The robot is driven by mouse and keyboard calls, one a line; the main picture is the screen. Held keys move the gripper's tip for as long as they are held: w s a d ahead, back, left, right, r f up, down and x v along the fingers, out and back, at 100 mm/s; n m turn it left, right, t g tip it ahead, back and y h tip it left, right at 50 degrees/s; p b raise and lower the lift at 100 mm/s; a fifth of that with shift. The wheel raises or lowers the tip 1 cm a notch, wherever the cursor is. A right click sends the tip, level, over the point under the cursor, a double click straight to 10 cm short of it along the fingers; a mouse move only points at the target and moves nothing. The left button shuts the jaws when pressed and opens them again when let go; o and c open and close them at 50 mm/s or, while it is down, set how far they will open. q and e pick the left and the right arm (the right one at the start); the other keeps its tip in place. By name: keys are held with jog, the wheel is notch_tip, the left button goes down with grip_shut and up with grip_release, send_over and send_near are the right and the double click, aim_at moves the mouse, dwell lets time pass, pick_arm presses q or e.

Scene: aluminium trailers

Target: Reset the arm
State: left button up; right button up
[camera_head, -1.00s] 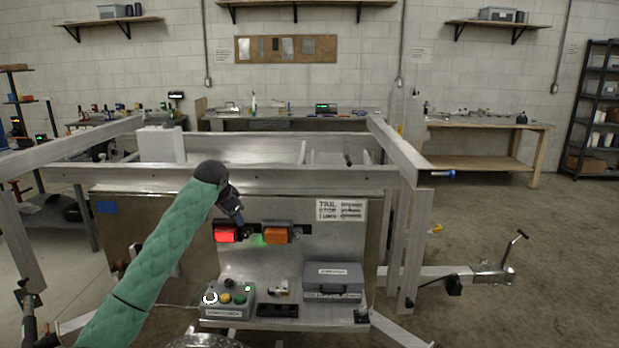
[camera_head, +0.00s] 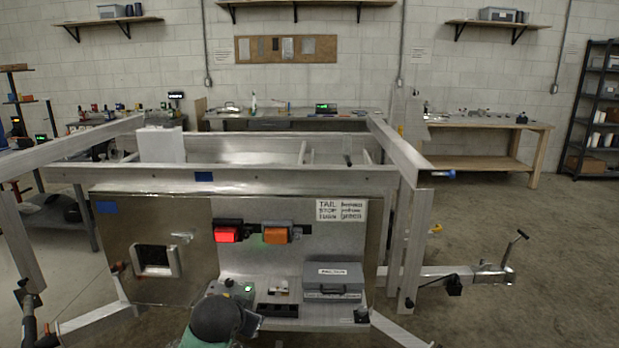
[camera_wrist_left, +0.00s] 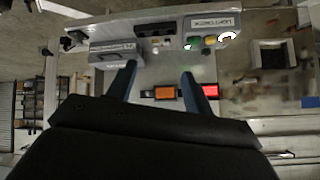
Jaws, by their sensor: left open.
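My left arm comes up from the bottom of the head view, a green sleeve with a dark rounded wrist. Its left gripper (camera_head: 252,322) is low in front of the control box (camera_head: 236,290), partly hidden behind the wrist. In the left wrist view the two dark fingers of the left gripper (camera_wrist_left: 160,88) stand apart with nothing between them. The red lamp (camera_head: 227,233) is lit, and the orange lamp (camera_head: 276,233) sits beside it on the metal panel (camera_head: 338,245). My right gripper is not in view.
A grey case (camera_head: 333,282) stands on the shelf right of the control box. The aluminium trailer frame (camera_head: 290,181) surrounds the panel. A square opening (camera_head: 156,260) is at the panel's left. The floor at right is largely clear.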

pick_arm(q)
jog(key=s+f+g, duration=0.2)
jog(key=s+f, duration=0.6)
jog(key=s, duration=0.4)
jog(key=s+f+n+g, duration=0.1)
jog(key=s+f+g, duration=0.1)
jog(key=s+f, duration=0.7)
jog(key=s+d+f+n+g, duration=0.1)
jog(key=s+f+g, duration=0.2)
jog(key=s+f, duration=0.5)
jog(key=s, duration=0.8)
jog(key=shift+s+f+h, duration=0.15)
jog(key=shift+f+h, duration=0.05)
jog(key=shift+h, duration=0.1)
jog(key=shift+d, duration=0.1)
